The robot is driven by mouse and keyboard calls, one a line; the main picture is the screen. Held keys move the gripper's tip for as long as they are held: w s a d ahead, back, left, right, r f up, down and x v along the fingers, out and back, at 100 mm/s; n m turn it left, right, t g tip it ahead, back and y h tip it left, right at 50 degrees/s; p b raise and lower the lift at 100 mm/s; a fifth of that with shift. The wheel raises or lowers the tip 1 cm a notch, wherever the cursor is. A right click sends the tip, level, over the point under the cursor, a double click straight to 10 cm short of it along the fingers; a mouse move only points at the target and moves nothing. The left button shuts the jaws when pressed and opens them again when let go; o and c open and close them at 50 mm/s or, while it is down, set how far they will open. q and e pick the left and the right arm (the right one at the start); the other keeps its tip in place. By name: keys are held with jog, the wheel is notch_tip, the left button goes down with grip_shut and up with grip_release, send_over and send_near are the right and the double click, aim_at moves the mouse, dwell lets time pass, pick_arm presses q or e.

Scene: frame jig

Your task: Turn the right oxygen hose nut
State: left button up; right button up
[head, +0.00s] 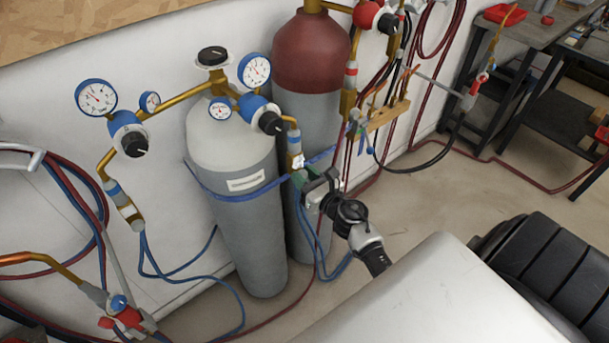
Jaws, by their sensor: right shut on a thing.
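The grey oxygen cylinder (240,220) stands against the wall with two blue-capped regulators on a brass manifold. The right regulator (262,112) has a brass outlet that bends down to the blue-banded hose fitting (294,142). My right gripper (300,176) comes in from the lower right, with its fingertips at the lower end of this fitting, shut on the right oxygen hose nut. The fingers cover most of the nut. The left outlet fitting (124,205) hangs free with its blue hose. My left gripper is not in view.
A dark red cylinder (312,60) stands just behind and right of the grey one. Blue hoses (190,278) hang and loop near the floor. A black seat (550,275) is at the lower right. Workbenches stand at the upper right.

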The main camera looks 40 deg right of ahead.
jog(key=m, duration=0.4)
jog(key=shift+m, duration=0.4)
jog(key=m+p, duration=0.1)
jog(key=m, duration=0.3)
jog(key=shift+d, duration=0.1)
jog(key=m, duration=0.5)
jog(key=shift+f+p, duration=0.1)
jog(key=shift+p, duration=0.3)
jog(key=shift+f+m+p, duration=0.1)
jog(key=shift+m+p, duration=0.25)
jog(key=shift+m, duration=1.45)
jog(key=o, duration=0.9)
jog(key=s, duration=0.3)
jog(key=s+b, duration=0.1)
jog(key=s, duration=0.3)
jog(key=s+d, duration=0.1)
jog(key=s, duration=0.2)
jog(key=shift+s+b, duration=0.4)
